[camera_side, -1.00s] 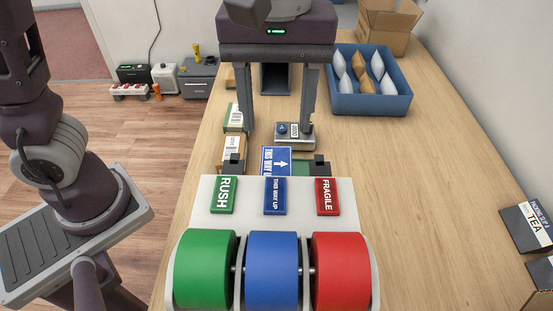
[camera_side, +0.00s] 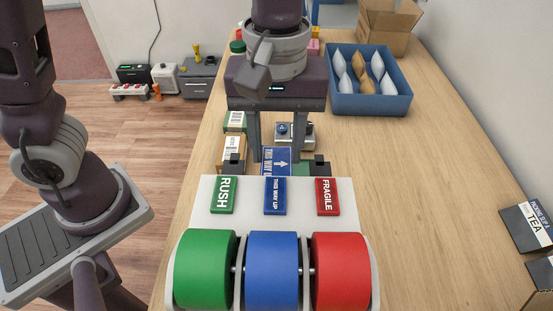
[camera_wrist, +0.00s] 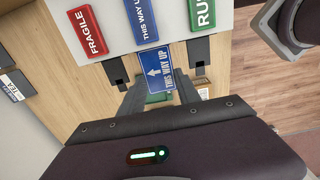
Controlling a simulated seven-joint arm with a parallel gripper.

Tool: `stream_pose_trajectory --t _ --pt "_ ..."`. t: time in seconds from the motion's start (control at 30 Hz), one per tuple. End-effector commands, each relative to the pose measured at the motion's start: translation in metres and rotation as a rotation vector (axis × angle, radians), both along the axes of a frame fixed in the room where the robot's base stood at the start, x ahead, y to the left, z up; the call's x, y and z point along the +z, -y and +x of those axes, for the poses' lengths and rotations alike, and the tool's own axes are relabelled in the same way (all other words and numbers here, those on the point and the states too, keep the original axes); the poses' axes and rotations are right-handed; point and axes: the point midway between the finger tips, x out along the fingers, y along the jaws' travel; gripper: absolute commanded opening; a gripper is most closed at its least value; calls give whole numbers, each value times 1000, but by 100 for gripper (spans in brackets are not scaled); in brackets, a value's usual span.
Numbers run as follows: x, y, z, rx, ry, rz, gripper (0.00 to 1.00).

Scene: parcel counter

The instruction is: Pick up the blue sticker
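The blue sticker (camera_side: 277,161), with a white arrow and "THIS WAY UP" lettering, sticks out at the far side of the label dispenser, behind the blue label plate (camera_side: 275,196). It also shows in the wrist view (camera_wrist: 155,70), between my fingertips. My gripper (camera_side: 276,155) is low over it, with one finger at each side edge of the sticker. The fingers stand about a sticker's width apart; I cannot tell whether they press on its edges. In the wrist view, my gripper (camera_wrist: 160,92) reaches the sticker's near end.
The dispenser has green (camera_side: 205,270), blue (camera_side: 271,270) and red (camera_side: 341,270) rolls with RUSH and FRAGILE plates. Small parcels (camera_side: 233,149) stand left of my gripper, a grey device (camera_side: 305,133) behind it. A blue bin (camera_side: 370,103) holds pouches.

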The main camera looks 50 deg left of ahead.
Motion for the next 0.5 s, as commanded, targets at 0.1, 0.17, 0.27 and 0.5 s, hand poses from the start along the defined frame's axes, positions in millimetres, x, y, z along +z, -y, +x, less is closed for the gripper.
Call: stream_pose_trajectory --t 0.1,0.17,0.27,0.5 --pt "0 0 0 0 0 0 26" --pt "0 0 0 0 0 0 26" --pt "0 0 0 0 0 0 26" --pt "10 -3 4 1 2 -1 26"
